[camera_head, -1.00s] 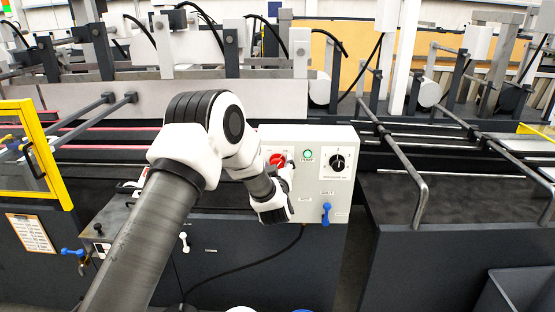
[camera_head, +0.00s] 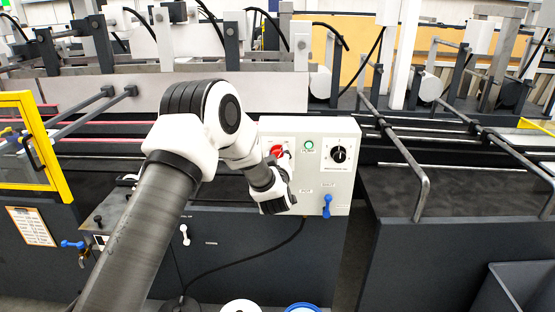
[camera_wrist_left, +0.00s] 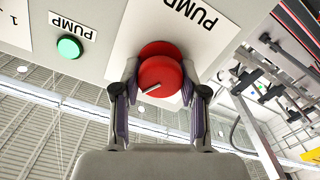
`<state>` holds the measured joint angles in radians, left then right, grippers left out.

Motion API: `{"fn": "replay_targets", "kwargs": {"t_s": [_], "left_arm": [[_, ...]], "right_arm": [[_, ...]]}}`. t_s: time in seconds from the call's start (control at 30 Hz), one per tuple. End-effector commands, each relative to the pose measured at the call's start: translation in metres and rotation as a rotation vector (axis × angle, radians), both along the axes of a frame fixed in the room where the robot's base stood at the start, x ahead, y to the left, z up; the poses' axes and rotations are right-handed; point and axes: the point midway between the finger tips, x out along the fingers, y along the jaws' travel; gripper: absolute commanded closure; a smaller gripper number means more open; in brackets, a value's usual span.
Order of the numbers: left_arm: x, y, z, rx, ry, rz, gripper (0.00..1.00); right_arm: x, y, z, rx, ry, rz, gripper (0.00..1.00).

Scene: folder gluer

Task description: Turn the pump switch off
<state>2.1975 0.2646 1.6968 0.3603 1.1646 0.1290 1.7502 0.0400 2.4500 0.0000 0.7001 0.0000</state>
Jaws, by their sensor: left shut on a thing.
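The pump switch is a red rotary knob (camera_wrist_left: 160,78) on a white plate marked PUMP, seen in the left wrist view. A pale pointer mark on its face lies at a slant. My left gripper (camera_wrist_left: 160,90) has a finger on each side of the knob and is shut on it. In the head view the red knob (camera_head: 277,151) shows at the upper left of the white control box (camera_head: 335,192), partly hidden by my left wrist. My left gripper (camera_head: 286,163) reaches the box front there. My right gripper is not in view.
A green button (camera_head: 309,146), a black dial (camera_head: 339,154) and a blue lever (camera_head: 327,205) share the box. A blue lever (camera_head: 73,245) and white lever (camera_head: 185,234) sit lower left. Metal rails (camera_head: 405,160) run right of the box. A yellow frame (camera_head: 45,150) stands left.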

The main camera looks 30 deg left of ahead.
Motion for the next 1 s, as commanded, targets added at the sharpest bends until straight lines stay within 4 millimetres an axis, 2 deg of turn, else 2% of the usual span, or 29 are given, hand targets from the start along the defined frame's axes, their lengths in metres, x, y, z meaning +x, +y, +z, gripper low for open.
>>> {"fn": "replay_targets", "kwargs": {"t_s": [0.03, 0.23, 1.0], "left_arm": [[0.000, 0.000, -0.005, -0.023, -0.014, 0.000, 0.93], [0.000, 0.000, -0.008, -0.149, -0.093, -0.001, 0.93], [-0.001, 0.002, -0.010, -0.757, -0.465, -0.002, 0.93]], "right_arm": [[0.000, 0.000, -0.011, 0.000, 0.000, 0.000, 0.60], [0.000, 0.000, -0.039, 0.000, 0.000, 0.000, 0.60], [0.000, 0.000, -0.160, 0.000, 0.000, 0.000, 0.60]]}}
